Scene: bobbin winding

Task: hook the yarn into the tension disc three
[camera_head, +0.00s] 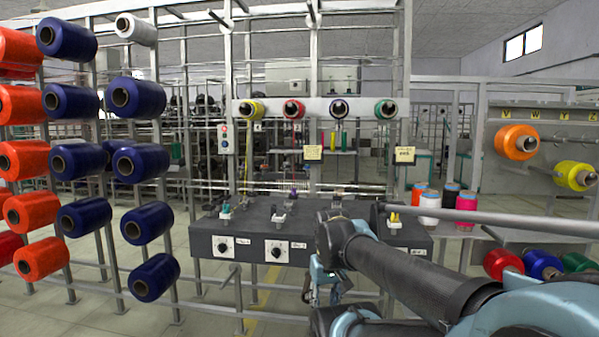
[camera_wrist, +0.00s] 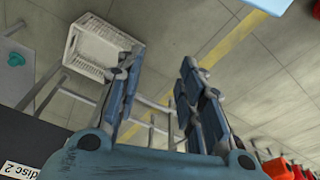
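The dark grey console (camera_head: 325,243) carries several small tension discs along its top. A third disc (camera_head: 337,202) is partly behind my arm; a fourth (camera_head: 394,222) stands to the right. In the wrist view the console (camera_wrist: 40,140) fills the lower left corner, with a "disc 2" label (camera_wrist: 20,170). My gripper (camera_head: 328,284) is low in front of the console; in the wrist view (camera_wrist: 158,72) its fingers are apart with nothing between them. Yellow yarn (camera_head: 247,165) hangs at the left; I cannot make out the third disc's yarn.
Yellow (camera_head: 251,109), red (camera_head: 293,109), blue (camera_head: 338,109) and green (camera_head: 386,109) spools sit on the rail above. A rack of orange and navy spools (camera_head: 67,38) stands at left. A white basket (camera_wrist: 98,46) lies on the floor below.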

